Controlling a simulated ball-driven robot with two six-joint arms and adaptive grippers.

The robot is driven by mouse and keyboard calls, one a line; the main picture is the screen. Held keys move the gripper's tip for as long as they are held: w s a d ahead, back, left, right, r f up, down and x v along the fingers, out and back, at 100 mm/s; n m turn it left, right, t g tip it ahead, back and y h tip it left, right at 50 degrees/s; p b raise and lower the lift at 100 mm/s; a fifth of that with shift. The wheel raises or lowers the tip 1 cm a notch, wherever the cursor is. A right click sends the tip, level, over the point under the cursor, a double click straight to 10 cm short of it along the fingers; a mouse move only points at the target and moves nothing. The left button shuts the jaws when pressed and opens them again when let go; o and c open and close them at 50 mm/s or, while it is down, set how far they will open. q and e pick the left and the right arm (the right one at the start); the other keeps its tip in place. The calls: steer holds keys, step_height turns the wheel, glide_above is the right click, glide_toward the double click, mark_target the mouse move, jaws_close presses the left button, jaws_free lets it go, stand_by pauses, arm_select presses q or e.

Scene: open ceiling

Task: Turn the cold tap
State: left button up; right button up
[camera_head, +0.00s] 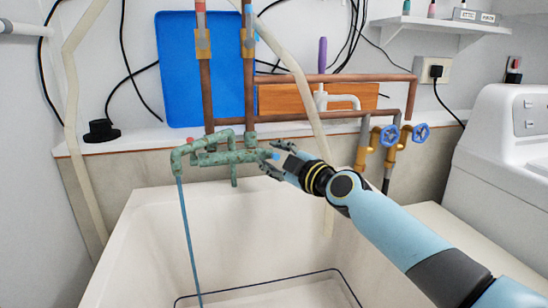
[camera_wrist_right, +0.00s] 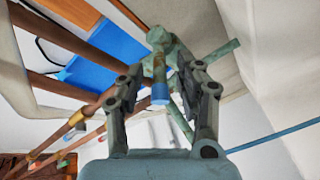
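The tap (camera_head: 228,157) is a green, weathered copper mixer on the wall above the white sink (camera_head: 150,230). A thin blue stream (camera_head: 188,235) falls from its spout at the left. A small red mark (camera_head: 190,140) shows on its left side. The blue-tipped cold tap handle (camera_wrist_right: 160,92) is at the tap's right end. My right gripper (camera_head: 275,160) is at that handle, reaching in from the right. In the right wrist view the gripper (camera_wrist_right: 163,78) is open, with the handle between its fingers. Contact is not clear. My left gripper is not in view.
Copper pipes (camera_head: 249,90) rise behind the tap. Two blue valve wheels (camera_head: 389,135) are at the right. A beige hose (camera_head: 306,95) hangs behind my gripper. A blue board (camera_head: 185,60) leans on the wall. A white machine (camera_head: 500,150) stands right.

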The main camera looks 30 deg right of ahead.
mark_target(271, 152)
jaws_close()
stand_by(0.4)
steer(key=r+g+p, duration=0.1)
steer(key=p, duration=0.3)
steer(key=w+r+m+g+p, duration=0.1)
steer(key=g+p, duration=0.1)
steer(key=p, duration=0.3)
steer(key=r+g+p, duration=0.1)
steer(key=g+p, duration=0.1)
steer(key=p, duration=0.3)
steer(key=shift+w+d+m, duration=0.2)
steer(key=shift+m, duration=0.2)
steer(key=shift+w+d+r+g+p, duration=0.15)
steer(key=shift+w+g+p, duration=0.2)
steer(key=shift+g+p, duration=0.6)
steer(key=shift+w+m+g+p, duration=0.15)
steer(key=shift+m+g+p, duration=0.2)
steer(key=shift+g, duration=0.2)
